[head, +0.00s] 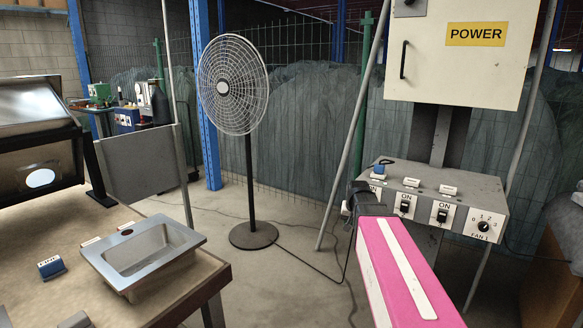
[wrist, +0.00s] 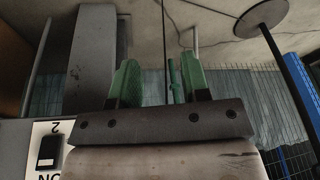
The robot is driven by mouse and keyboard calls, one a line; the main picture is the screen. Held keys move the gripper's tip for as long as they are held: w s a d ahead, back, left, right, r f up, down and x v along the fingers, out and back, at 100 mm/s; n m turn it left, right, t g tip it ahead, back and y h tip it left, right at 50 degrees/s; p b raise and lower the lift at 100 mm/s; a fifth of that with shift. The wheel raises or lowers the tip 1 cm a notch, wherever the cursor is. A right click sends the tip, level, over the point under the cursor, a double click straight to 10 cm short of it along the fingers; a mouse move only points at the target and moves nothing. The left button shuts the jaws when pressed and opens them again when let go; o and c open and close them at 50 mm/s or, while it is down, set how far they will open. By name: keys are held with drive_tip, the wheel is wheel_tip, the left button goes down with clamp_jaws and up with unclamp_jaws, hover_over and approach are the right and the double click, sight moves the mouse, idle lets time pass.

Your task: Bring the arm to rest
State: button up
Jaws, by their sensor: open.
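My arm's pink and white link (head: 400,270) reaches forward from the bottom of the head view toward the switch box. Its dark far end stands just in front of the box's left part, and the fingers are hard to make out there. In the wrist view my gripper (wrist: 161,78) shows two green fingers spread apart with nothing between them. The grey switch box (head: 480,199) carries several switches marked ON and a fan dial (head: 484,227). A switch panel (wrist: 48,150) shows at the lower left of the wrist view, beside my gripper.
A standing fan (head: 233,85) is on the floor left of my arm; its round base (wrist: 262,17) shows in the wrist view. A metal sink (head: 145,250) and a small blue block (head: 51,267) are on the table at left. A power cabinet (head: 462,55) hangs above the switch box.

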drive_tip(key=s+a+f+n+g, duration=0.1)
drive_tip(key=s+a+f, duration=0.1)
drive_tip(key=s+f, duration=0.5)
drive_tip(key=s+a+f+n+g, duration=0.2)
drive_tip(key=s+f, duration=0.5)
drive_tip(key=s, duration=0.4)
drive_tip(key=shift+a+f+g, duration=0.3)
drive_tip(key=shift+a+f, duration=0.1)
drive_tip(key=shift+c, duration=0.4)
